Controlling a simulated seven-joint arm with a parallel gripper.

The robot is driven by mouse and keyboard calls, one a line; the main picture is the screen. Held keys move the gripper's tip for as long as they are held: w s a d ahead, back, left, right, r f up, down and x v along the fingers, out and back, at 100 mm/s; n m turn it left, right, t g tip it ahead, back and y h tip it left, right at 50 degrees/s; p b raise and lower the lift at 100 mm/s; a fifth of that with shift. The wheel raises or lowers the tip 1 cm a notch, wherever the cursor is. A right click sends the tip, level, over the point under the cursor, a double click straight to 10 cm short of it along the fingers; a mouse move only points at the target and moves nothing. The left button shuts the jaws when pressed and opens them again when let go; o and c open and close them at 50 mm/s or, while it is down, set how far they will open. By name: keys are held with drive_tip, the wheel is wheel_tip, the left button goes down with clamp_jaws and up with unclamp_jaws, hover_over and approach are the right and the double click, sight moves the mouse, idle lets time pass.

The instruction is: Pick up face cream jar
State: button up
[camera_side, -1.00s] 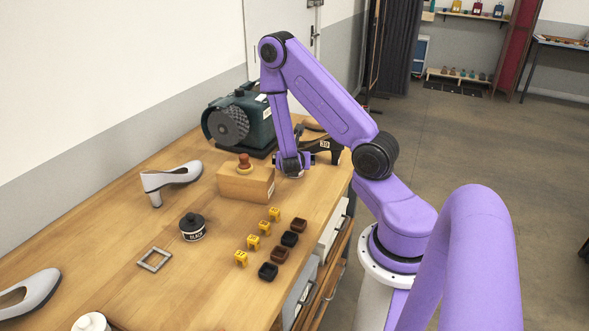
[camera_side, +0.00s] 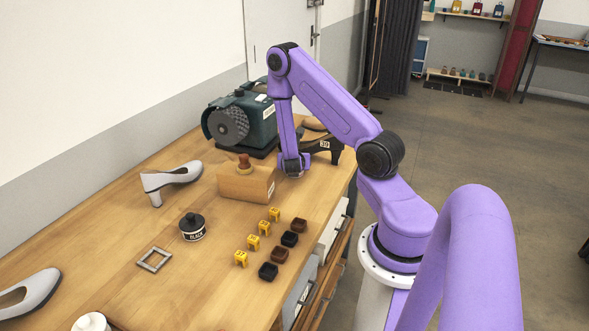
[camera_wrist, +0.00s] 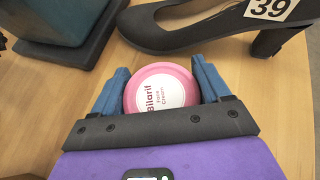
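The face cream jar (camera_wrist: 160,90) is a round pink jar with a white label in the wrist view. It stands on the wooden table between the two blue fingers of my gripper (camera_wrist: 162,78). The fingers straddle it, one on each side, with little or no gap showing. In the side view, my gripper (camera_side: 292,166) points down at the back right of the table, and it largely hides the jar there.
A black heeled shoe tagged 39 (camera_side: 325,147) is close beyond my gripper. Yellow and dark small pieces lie nearer the front. The table's right edge is close.

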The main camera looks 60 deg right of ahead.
drive_tip(key=shift+r, duration=0.2)
drive_tip(key=shift+r, duration=4.85)
